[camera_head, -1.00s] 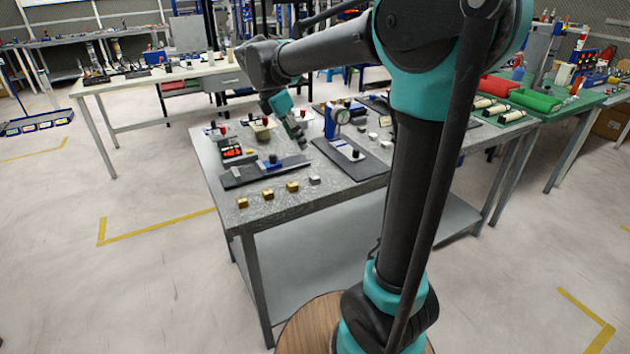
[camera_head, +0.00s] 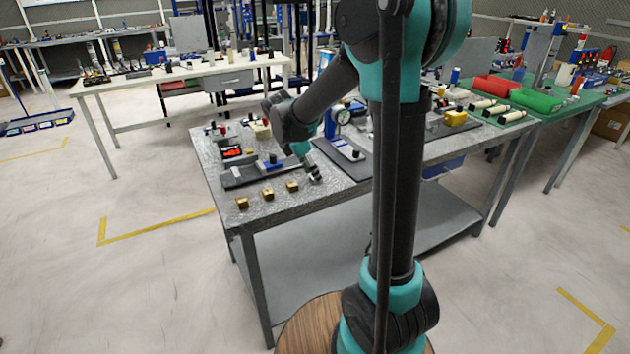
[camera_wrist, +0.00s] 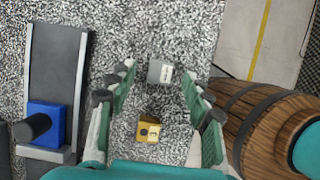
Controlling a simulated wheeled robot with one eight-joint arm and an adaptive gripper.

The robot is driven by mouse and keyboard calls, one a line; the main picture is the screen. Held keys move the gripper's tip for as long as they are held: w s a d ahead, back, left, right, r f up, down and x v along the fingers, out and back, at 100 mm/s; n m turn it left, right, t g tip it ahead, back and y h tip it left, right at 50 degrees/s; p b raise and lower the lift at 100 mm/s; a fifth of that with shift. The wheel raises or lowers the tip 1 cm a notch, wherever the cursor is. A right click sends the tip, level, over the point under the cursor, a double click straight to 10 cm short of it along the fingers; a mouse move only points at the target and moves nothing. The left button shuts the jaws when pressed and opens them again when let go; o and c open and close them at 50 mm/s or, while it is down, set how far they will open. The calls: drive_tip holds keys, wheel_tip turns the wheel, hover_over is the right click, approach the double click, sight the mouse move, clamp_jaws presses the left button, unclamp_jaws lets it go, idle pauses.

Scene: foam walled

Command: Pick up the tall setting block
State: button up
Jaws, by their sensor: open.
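A small grey block with a pale printed label (camera_wrist: 161,72) stands on the speckled metal tabletop in the wrist view; it fits the tall setting block, though its height is hard to judge from above. My gripper (camera_wrist: 158,79) is open, with its green-padded fingers on either side of the grey block and apart from it. In the head view my gripper (camera_head: 314,174) is low over the table's front part and largely hides the grey block. A gold block (camera_wrist: 148,129) sits nearer the palm in the wrist view.
Gold blocks (camera_head: 267,194) stand in a row along the front of the table (camera_head: 330,194). A dark plate with a blue fixture (camera_wrist: 47,115) lies at left in the wrist view. A dial gauge stand (camera_head: 342,118) stands behind my gripper.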

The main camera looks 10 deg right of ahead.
drive_tip(key=shift+w+d+f, duration=0.1)
drive_tip(key=shift+d+f, duration=0.2)
drive_tip(key=shift+f, duration=0.35)
drive_tip(key=shift+c, duration=0.6)
clamp_jaws()
drive_tip(key=shift+r, duration=0.15)
